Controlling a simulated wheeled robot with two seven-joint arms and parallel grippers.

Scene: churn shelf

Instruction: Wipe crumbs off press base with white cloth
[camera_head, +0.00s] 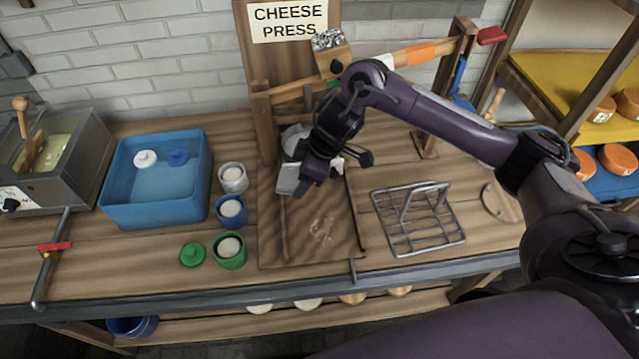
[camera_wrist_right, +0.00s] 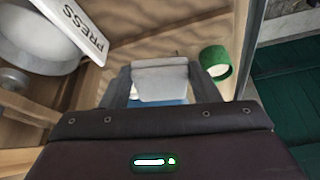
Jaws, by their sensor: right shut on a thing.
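The press base (camera_head: 272,245) is a wooden board on the bench below the "CHEESE PRESS" sign (camera_head: 288,19). A pale patch of crumbs (camera_head: 322,228) lies on its front middle part. My right gripper (camera_head: 305,178) is over the back left part of the base. It is shut on the white cloth (camera_head: 288,180), a folded whitish piece that also shows between the fingers in the right wrist view (camera_wrist_right: 160,80). I cannot tell whether the cloth touches the board. My left gripper is out of view.
Three cups stand left of the base: white (camera_head: 233,178), blue (camera_head: 232,211) and green (camera_head: 229,251). A green lid (camera_head: 192,255) lies beside them. A blue tub (camera_head: 155,181) is farther left. A wire rack (camera_head: 418,220) stands to the right. The press frame rises behind.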

